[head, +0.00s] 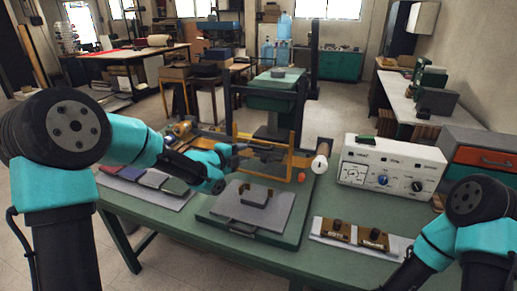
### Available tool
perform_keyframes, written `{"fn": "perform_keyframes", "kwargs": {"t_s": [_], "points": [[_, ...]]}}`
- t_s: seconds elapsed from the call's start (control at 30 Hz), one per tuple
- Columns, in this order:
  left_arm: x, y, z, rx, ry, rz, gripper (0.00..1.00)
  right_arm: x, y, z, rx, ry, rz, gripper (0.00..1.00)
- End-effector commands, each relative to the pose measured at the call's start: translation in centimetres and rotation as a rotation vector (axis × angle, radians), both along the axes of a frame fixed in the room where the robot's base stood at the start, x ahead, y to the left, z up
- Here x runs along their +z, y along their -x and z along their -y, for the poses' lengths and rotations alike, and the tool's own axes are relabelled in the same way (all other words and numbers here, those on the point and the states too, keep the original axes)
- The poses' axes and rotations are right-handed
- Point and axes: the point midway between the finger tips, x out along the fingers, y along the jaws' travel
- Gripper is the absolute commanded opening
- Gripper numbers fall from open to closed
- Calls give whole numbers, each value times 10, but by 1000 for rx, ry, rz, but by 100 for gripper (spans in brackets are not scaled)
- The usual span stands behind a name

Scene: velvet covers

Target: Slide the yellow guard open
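The yellow guard (291,157) is a thin frame standing around the front of the green press (276,97). Its bars run across at low height, with an upright at the left. A tan cylinder with a pale end (320,163) sits at its right end. My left gripper (240,149) reaches in from the left, at the guard's left upright. Its small dark fingers overlap the guard in the picture, so I cannot tell whether they touch it or are open or shut. My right arm ends at the bottom edge at the right, with its gripper out of view.
A grey plate with a dark block (255,195) lies on the green table before the press. A white control box (388,166) stands to the right. A tray with brown blocks (352,234) lies front right, and coloured velvet pieces (152,177) lie at the left.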

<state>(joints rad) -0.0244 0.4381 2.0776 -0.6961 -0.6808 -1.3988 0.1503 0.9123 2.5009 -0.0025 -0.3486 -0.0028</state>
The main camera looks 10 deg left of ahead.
Motion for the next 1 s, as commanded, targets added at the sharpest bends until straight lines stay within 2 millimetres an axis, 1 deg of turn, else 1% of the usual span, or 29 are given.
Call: {"fn": "perform_keyframes", "kwargs": {"t_s": [0.03,0.3,0.5,0.67,0.93,1.0], "points": [[-3,-8,6,-3,0,-1,39,0,0,0,0,0,0,0],[-11,-46,30,-2,-1,0,39,0,0,0,0,0,0,0],[-15,-69,43,-1,0,1,39,0,0,0,0,0,0,0],[-17,-77,48,0,0,0,39,0,0,0,0,0,0,0],[-17,-77,48,0,0,0,39,0,0,0,0,0,0,0],[-17,-77,48,0,0,0,34,0,0,0,0,0,0,0]]}}
